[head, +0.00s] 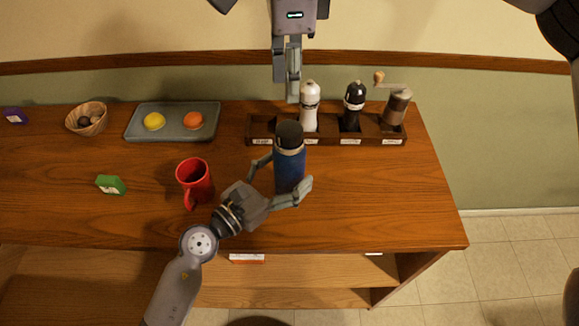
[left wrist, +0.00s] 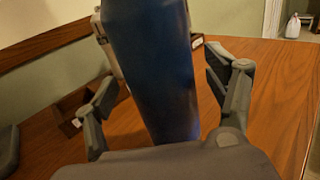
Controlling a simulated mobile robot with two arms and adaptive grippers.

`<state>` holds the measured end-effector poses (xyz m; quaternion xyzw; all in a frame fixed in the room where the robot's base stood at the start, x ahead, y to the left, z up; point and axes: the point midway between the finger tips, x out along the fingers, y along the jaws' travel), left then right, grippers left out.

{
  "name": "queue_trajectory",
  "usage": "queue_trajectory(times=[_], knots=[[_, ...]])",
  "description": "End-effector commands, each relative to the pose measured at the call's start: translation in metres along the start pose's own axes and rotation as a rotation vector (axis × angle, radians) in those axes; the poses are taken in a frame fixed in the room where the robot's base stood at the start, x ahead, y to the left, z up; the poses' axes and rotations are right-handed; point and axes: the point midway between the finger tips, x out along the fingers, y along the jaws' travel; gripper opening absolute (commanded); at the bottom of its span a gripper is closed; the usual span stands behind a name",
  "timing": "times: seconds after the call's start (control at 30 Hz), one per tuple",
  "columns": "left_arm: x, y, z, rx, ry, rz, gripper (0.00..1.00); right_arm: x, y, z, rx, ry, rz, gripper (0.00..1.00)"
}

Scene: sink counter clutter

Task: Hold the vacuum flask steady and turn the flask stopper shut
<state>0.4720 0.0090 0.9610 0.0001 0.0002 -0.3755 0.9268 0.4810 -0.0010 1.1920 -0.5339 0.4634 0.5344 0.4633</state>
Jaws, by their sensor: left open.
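The vacuum flask (head: 289,170) stands upright on the wooden counter, blue with a dark stopper (head: 289,133) on top. In the left wrist view the blue flask body (left wrist: 155,75) fills the middle, and its top is out of frame. My left gripper (head: 280,177) is open, with one finger on each side of the flask body. In the left wrist view a gap shows between the flask and each finger. My right gripper (head: 292,88) hangs above and behind the stopper, apart from it. Its fingers overlap in the head view, so their opening is unclear.
A wooden rack (head: 263,130) with a white mill (head: 309,105), a black mill (head: 353,108) and a crank grinder (head: 397,106) stands behind the flask. A red mug (head: 194,180) is close to my left gripper. The counter right of the flask is clear.

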Motion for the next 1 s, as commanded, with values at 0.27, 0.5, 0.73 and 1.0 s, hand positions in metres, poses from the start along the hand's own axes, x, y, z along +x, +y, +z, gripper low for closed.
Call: queue_trajectory(times=[0.27, 0.5, 0.73, 1.0], knots=[[0.0129, -0.0007, 0.0002, 0.0, 0.0, -0.001, 0.78, 0.0, 0.0, 0.0001, 0.0, 0.0, 0.0, 0.33], [0.0125, -0.0007, 0.0001, 0.0, 0.0, -0.002, 0.74, 0.0, 0.0, 0.0001, 0.0, 0.0, 0.0, 0.33], [0.0123, -0.0007, 0.0001, 0.001, 0.0, -0.001, 0.59, 0.0, 0.0, 0.0001, 0.0, 0.0, 0.0, 0.33], [0.0123, -0.0006, 0.0001, 0.001, 0.0, -0.001, 0.41, 0.0, 0.0, 0.0001, 0.0, 0.0, 0.0, 0.33]])
